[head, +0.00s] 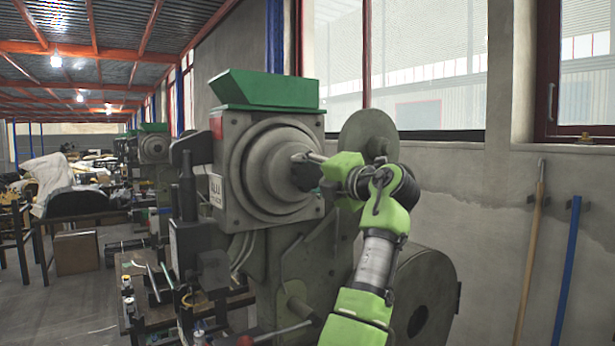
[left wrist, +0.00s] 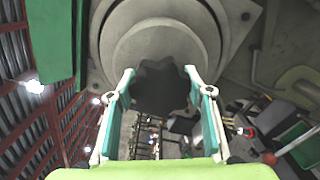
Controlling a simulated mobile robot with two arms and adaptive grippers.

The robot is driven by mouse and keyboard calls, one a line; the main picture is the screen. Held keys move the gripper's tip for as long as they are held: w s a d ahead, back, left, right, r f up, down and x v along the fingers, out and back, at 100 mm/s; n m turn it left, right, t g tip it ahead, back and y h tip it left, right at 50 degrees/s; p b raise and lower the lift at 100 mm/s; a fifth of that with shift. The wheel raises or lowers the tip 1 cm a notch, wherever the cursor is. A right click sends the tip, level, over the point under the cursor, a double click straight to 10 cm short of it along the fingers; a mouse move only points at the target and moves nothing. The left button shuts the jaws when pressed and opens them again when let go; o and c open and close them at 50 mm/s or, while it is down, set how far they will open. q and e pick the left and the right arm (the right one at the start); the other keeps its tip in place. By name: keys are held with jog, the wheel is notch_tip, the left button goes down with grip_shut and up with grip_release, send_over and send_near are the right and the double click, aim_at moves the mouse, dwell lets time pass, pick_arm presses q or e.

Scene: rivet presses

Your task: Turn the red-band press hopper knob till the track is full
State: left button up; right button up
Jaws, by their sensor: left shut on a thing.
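The near press has a green hopper (head: 265,92) on top and a large round grey housing (head: 268,165) on its face. A red patch (head: 217,128) shows on its side edge. The dark, lobed knob (left wrist: 163,88) sits at the housing's centre; in the head view the gripper partly covers it. My left gripper (left wrist: 160,82) is shut on the knob, one finger on each side of it. In the head view my left gripper (head: 307,168) reaches the knob from the right. The track and its fill cannot be made out. My right gripper is not in view.
A cluttered bench (head: 185,300) with small tools and bottles stands left of the press. A grey wheel (head: 420,305) is behind my arm. More presses (head: 152,150) stand farther back. A wooden pole (head: 530,250) and a blue pole (head: 568,255) lean on the right wall.

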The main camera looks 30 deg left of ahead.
pick_arm(q)
jog(key=shift+n, duration=2)
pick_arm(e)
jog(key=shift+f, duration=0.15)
pick_arm(q)
jog(key=o, duration=1.1)
jog(key=shift+o, duration=0.2)
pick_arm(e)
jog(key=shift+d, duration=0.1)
pick_arm(q)
jog(key=v, duration=1.2)
